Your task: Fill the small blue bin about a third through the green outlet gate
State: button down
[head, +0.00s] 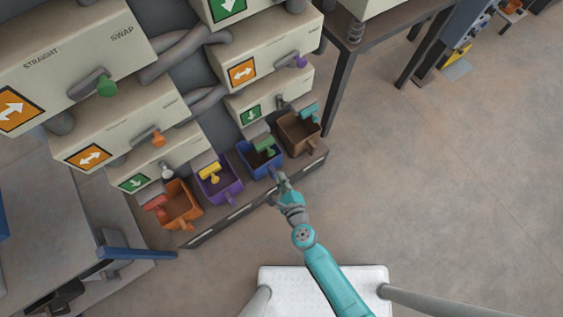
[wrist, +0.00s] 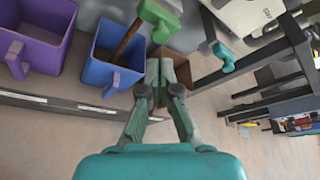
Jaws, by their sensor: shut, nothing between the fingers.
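The small blue bin (head: 253,167) stands on a low shelf, between a purple and a brown bin. The green outlet gate (head: 263,144) hangs over it. In the wrist view the blue bin (wrist: 96,72) is left of my gripper, its handle facing out. The green gate (wrist: 158,16) is above and beyond the fingers. A brown strip runs from near the gate down into the bin; I cannot tell whether it is falling material.
The purple bin (head: 217,191) under a yellow gate (head: 209,173) and the orange bin (head: 183,207) stand left. The brown bin (head: 298,137) under a teal gate (head: 309,112) stands right. Above are cream housings with coloured knobs. The floor (head: 440,180) to the right is clear.

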dwell(0.3)
jog(key=w+f, duration=0.3)
jog(key=w, duration=0.2)
jog(key=shift+w+a+f, duration=0.15)
jog(key=shift+w+f, duration=0.2)
dwell(6.3)
